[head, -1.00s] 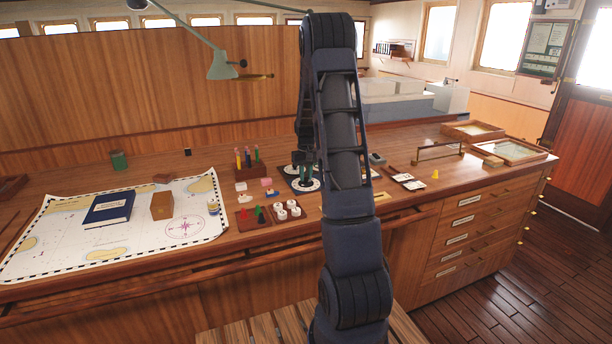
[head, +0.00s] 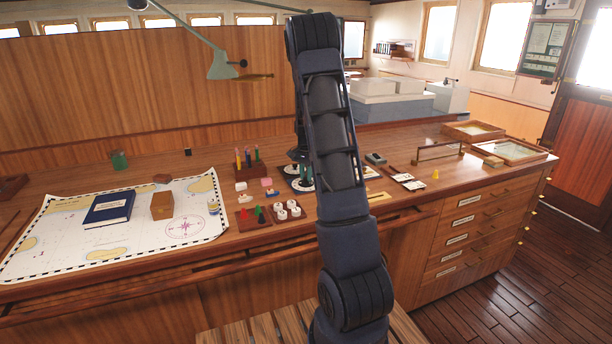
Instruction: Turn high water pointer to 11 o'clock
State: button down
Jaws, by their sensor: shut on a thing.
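A dark board (head: 286,172) with white round dials lies on the counter, partly behind my arm. The near white dial (head: 300,186) shows at its front edge. My gripper (head: 305,181) points down over this dial, with its greenish fingers low at the dial face. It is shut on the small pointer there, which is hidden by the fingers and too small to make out. The direction of the pointer and the dial's markings cannot be read. My arm covers the right side of the board.
A chart (head: 130,235) with a blue book (head: 109,209) lies further left. A grey device (head: 375,159) lies right of my arm.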

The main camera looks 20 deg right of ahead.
aim_at(306, 178)
jog(key=m, duration=0.4)
jog(key=shift+m, duration=1.8)
jog(key=c, duration=1.3)
grip_release()
jog(key=shift+o, duration=0.2)
notch_tip(306, 178, up, 11)
jog(key=shift+f, duration=0.15)
